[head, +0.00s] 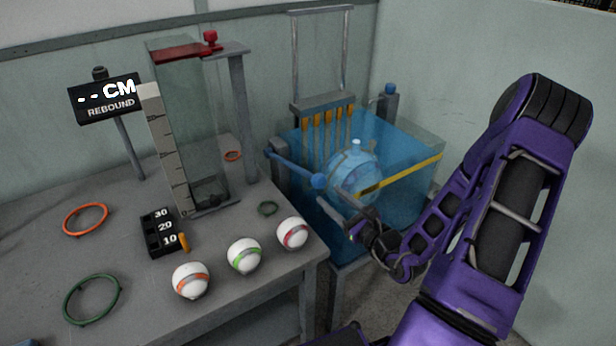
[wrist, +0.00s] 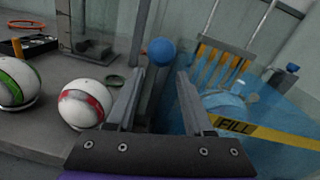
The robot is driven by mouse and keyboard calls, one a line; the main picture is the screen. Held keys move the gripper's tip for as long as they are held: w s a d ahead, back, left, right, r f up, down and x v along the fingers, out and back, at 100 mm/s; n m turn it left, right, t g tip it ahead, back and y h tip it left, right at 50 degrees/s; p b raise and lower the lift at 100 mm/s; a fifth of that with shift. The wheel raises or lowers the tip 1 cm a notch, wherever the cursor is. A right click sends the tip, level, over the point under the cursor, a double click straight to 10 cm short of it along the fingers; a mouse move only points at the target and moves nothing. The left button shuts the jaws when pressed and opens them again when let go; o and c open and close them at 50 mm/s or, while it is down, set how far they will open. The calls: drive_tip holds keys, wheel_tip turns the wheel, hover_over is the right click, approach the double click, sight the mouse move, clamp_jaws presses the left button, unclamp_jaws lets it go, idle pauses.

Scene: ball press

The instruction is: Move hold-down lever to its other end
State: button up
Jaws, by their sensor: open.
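The hold-down lever (head: 295,167) is a blue bar at the left front edge of the blue water tank. A round blue knob (head: 318,181) is at its right end, and its left end meets a small blue pivot. My gripper (head: 350,207) is just right of and below the knob in the head view. In the wrist view, my gripper (wrist: 160,82) is open and empty, and the knob (wrist: 162,51) shows beyond and between the fingertips, not visibly touched. The bar behind the knob is mostly hidden in the wrist view.
The tank (head: 405,205) holds a clear blue sphere (head: 354,178) under a press frame (head: 322,103). A yellow FILL strip (wrist: 235,126) crosses its front. White balls (head: 244,256), rings (head: 92,299) and a rebound tower (head: 190,130) stand on the grey table (head: 130,255) to the left.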

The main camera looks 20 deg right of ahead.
sight(307, 176)
drive_tip(key=x, duration=1.1)
drive_tip(key=shift+b, duration=0.4)
clamp_jaws()
drive_tip(key=shift+a, duration=0.1)
idle(0.6)
